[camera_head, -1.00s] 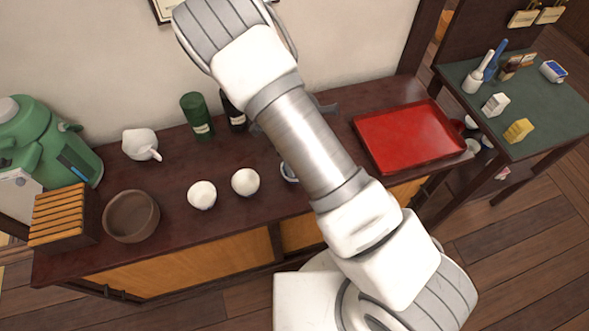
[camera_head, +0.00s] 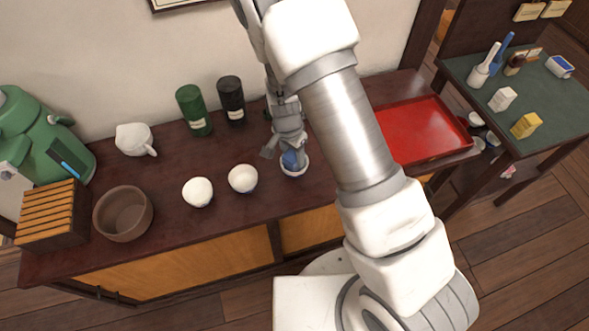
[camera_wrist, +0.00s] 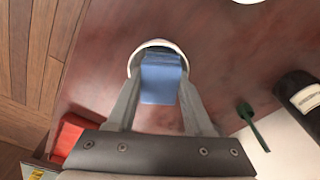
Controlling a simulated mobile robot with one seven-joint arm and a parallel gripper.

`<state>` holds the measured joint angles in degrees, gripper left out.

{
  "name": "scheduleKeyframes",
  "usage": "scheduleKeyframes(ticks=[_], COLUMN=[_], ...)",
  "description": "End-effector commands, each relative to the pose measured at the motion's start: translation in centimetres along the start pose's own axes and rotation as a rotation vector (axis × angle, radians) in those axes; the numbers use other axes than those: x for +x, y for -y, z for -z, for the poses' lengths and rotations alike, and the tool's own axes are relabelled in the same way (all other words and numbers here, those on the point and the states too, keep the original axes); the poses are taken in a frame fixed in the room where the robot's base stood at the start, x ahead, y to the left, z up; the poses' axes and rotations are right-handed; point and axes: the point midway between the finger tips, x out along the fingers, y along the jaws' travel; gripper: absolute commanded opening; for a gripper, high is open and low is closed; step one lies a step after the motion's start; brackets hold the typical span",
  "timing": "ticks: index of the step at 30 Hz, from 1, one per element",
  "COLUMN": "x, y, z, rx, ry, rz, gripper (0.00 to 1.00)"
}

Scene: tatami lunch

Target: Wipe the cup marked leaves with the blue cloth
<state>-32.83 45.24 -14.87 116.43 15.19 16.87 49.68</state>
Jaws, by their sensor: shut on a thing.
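My gripper (camera_head: 288,146) points down at the rightmost of three small white cups and is shut on the blue cloth (camera_head: 291,160). The cloth also shows between the fingers in the wrist view (camera_wrist: 160,80). That cup (camera_head: 296,173) stands upright on the dark counter, and its white rim shows behind the cloth in the wrist view (camera_wrist: 157,43). The cloth is at the cup's mouth; I cannot tell how far inside it reaches. The middle cup (camera_head: 243,179) and left cup (camera_head: 198,192) stand apart to the left. I cannot read leaf marks on any cup.
On the counter (camera_head: 165,215) stand a green canister (camera_head: 194,110), a dark canister (camera_head: 231,100), a white spouted pot (camera_head: 134,139), a brown bowl (camera_head: 123,214) and a slatted box (camera_head: 50,215). A red tray (camera_head: 415,125) lies right, partly behind my arm. A green-topped table (camera_head: 545,100) holds small items.

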Motion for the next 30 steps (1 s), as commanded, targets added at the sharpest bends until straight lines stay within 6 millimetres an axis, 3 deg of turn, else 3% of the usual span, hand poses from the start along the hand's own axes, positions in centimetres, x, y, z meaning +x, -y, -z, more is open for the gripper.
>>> scheduleKeyframes(ticks=[14,30], x=[-0.16,-0.46], y=[0.06,-0.01], z=[-0.02,-0.39], rx=[-0.001,0.846], ry=[0.0,-0.003], rz=[-0.001,-0.103], gripper=[0.07,0.07])
